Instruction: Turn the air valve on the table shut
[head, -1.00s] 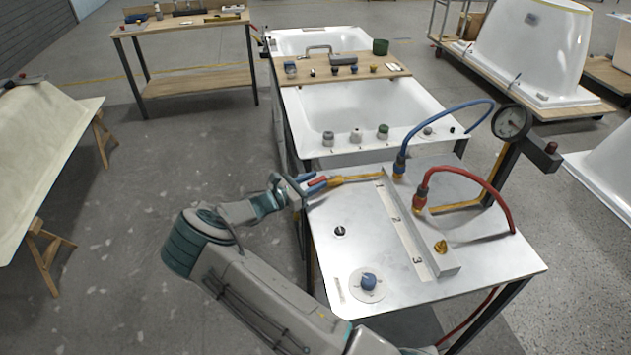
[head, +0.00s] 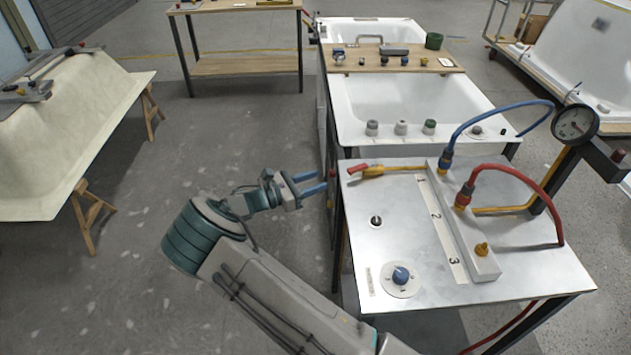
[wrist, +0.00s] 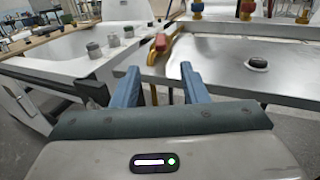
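A yellow fitting (head: 388,170) with a red handle (head: 358,168) lies at the table's far left edge, beside the hose block. The handle also shows in the wrist view (wrist: 160,42), beyond my fingers. I cannot tell which part is the air valve; a blue knob (head: 400,275) on a white round dial also sits near the table's front. My gripper (head: 318,182) is left of the table, apart from the handle. Its two blue fingers are spread with nothing between them, as the wrist view (wrist: 160,82) also shows.
The metal table (head: 400,240) bears a block (head: 465,225) marked 1, 2, 3, with blue (head: 500,112) and red (head: 525,175) hoses. A gauge (head: 575,123) stands at the right, and a small black knob (head: 376,221) at the left. A white tub (head: 410,100) is behind.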

